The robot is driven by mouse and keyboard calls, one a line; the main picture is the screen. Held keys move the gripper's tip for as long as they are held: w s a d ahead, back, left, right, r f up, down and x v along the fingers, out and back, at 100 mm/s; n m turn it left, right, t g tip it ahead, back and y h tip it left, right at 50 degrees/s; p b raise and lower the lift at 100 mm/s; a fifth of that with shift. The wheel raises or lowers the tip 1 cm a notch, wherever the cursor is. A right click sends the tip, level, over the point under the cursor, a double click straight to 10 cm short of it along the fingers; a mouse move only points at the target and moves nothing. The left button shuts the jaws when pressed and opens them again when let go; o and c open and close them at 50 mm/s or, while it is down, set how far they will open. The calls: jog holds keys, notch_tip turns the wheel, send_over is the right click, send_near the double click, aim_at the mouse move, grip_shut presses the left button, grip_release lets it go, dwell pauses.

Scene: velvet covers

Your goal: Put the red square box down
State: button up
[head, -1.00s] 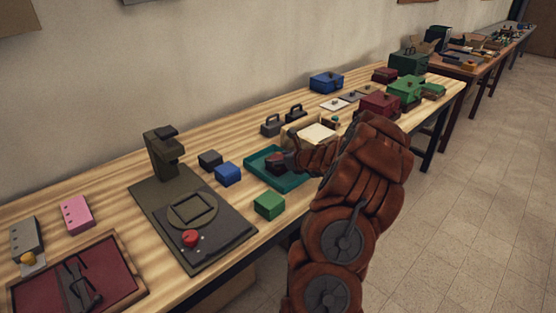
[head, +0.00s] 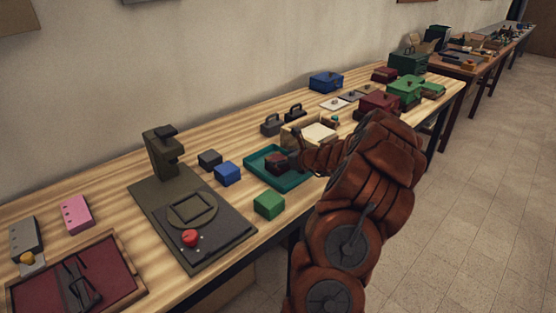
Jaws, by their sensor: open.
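A small dark red square box (head: 276,164) sits in the teal tray (head: 294,183) near the middle of the table. My gripper (head: 291,160) is at the right side of the box, low over the tray. It is open. Its fingers are small and dark here, and whether one still touches the box is hard to tell. My brown arm reaches in from the lower right and covers the tray's right end.
A press-like device (head: 190,208) is further left. An open box with a pale top (head: 319,133) stands behind my gripper.

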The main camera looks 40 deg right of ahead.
jog(key=v, duration=0.9)
jog(key=shift+s+r, duration=0.15)
jog(key=shift+s, duration=0.25)
jog(key=w+a+r+n+g+y, duration=0.1)
jog(key=w+a+r+n+y, duration=0.15)
jog(key=a+n, duration=0.65)
jog(key=w+a+r+n+g+y, duration=0.2)
jog(key=a+r+y, duration=0.15)
jog(key=a, duration=1.15)
jog(key=s+a+n+g+y, duration=0.25)
jog(key=a+n, duration=0.35)
jog(key=a, duration=0.6)
jog(key=s+a+f+n+g+h, duration=0.2)
jog(key=s+a+n+g, duration=0.4)
jog(key=s+a+n, duration=0.65)
jog(key=s+d+n+g+h, duration=0.1)
jog(key=s+d+n+h, duration=0.1)
jog(key=s, duration=0.7)
jog(key=s+d+f+n+g+h, duration=0.1)
jog(key=s+n+h, duration=0.3)
jog(key=s, duration=0.4)
jog(key=shift+s+d+n+g, duration=0.35)
jog(key=shift+d+n+g, duration=0.15)
jog(key=shift+d, duration=0.35)
